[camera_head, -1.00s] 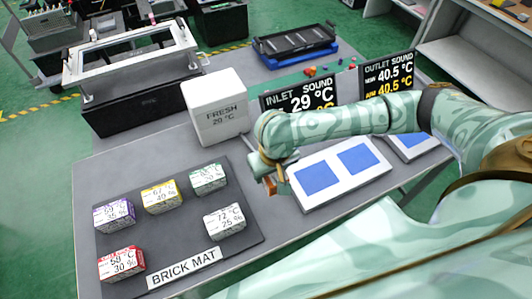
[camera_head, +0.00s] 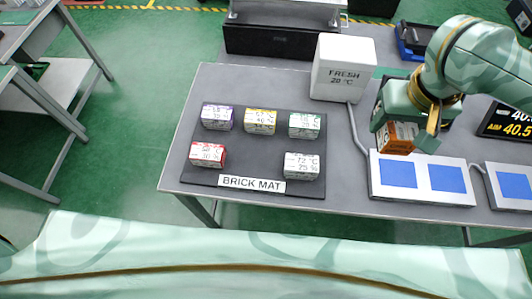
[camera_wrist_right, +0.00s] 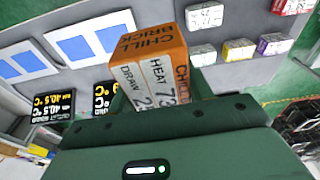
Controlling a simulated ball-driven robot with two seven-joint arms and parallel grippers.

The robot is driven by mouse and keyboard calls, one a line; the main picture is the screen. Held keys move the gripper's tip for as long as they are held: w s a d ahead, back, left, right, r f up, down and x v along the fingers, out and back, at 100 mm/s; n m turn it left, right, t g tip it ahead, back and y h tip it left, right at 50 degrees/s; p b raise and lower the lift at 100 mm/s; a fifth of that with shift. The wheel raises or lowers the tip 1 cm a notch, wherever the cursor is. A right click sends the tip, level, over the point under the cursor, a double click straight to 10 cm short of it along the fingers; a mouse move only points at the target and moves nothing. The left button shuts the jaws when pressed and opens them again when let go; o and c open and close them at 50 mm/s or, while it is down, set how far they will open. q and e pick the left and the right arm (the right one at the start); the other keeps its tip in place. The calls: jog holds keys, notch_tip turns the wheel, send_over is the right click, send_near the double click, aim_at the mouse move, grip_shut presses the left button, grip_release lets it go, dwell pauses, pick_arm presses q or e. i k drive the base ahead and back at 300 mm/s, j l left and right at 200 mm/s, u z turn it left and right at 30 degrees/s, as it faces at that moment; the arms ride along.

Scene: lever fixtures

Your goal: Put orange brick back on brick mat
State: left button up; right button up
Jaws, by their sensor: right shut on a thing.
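The orange brick (camera_head: 398,138), marked "CHILL BRICK" in the wrist view (camera_wrist_right: 152,62), is held in my right gripper (camera_head: 402,128). The gripper is shut on it, over the back edge of a white panel with blue squares, right of the mat. In the wrist view the brick's white label reads "HEAT" and "DRAW". The dark brick mat (camera_head: 258,172) lies on the grey table at left, apart from the held brick. The mat's front row has a bare stretch between the red brick (camera_head: 207,154) and a white-grey brick (camera_head: 302,166). My left gripper is not in view.
Purple (camera_head: 217,117), yellow (camera_head: 260,121) and green (camera_head: 305,125) bricks form the mat's back row. A white "FRESH" box (camera_head: 343,68) stands behind, between mat and gripper, with a grey hose beside it. The white panel (camera_head: 422,196) lies at the front right.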

aim_at(255, 166)
jog(key=k+j+z, duration=0.25)
jog(key=j, duration=0.25)
jog(key=k+j+z, duration=0.2)
jog(key=j, duration=0.25)
jog(key=k+j+z, duration=0.25)
jog(key=j, duration=0.15)
jog(key=j+z, duration=0.45)
jog(key=j, duration=0.45)
jog(key=j+z, duration=0.4)
jog(key=j, duration=0.55)
jog(key=i+j+z, duration=0.1)
jog(key=j, duration=0.25)
jog(key=i+j+z, duration=0.1)
jog(key=j, duration=0.25)
jog(key=i+j+z, duration=0.1)
jog(key=j, duration=0.25)
jog(key=i, duration=0.1)
